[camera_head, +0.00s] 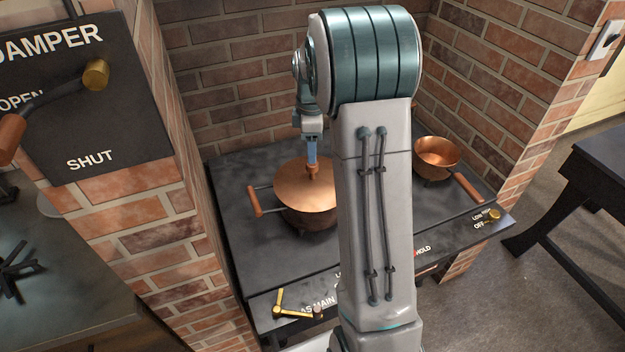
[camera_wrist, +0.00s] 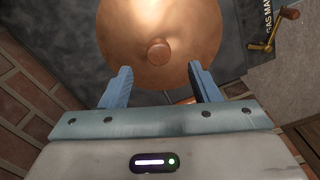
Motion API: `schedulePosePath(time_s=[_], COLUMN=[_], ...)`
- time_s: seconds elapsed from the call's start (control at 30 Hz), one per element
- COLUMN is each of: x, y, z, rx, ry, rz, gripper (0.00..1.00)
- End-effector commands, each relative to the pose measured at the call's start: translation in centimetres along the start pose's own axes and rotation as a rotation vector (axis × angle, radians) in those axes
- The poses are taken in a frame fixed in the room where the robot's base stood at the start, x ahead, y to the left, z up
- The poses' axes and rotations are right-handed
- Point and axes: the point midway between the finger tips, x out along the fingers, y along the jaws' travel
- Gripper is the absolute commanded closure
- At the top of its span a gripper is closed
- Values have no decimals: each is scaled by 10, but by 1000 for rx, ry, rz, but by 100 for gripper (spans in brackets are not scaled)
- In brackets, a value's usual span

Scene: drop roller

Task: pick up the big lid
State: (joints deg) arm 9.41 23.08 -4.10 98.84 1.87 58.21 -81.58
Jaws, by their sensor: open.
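The big lid (camera_head: 293,190) is a round copper lid with a small wooden-brown knob (camera_wrist: 159,52). It sits on a large copper pot (camera_head: 310,216) on the black stove. In the wrist view the lid (camera_wrist: 125,30) fills the upper middle, and the knob lies ahead of the fingertips, about midway between them. My gripper (camera_wrist: 160,76) is open and empty, with one blue finger on each side. In the head view my gripper (camera_head: 312,152) is over the lid's knob; I cannot tell whether it touches. My arm hides the pot's right side.
A small open copper pan (camera_head: 436,155) with a wooden handle (camera_head: 467,188) stands at the stove's right. Brick walls close in the back and sides. A brass gas lever (camera_head: 298,312) is at the stove's front. The black stove top (camera_head: 255,240) is bare at left.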

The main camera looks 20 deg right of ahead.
Motion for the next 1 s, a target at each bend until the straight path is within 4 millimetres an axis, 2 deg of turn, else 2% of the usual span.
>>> schedulePosePath(time_s=[0.17,0.5,0.77,0.97,1.0], x=[11,56,59,59,59], y=[0,1,2,2,2], z=[0,1,1,1,1], rx=[1,0,1,1,1], ry=[0,0,0,0,1], rz=[-1,-1,2,1,1], gripper=[44,44,44,97,100])
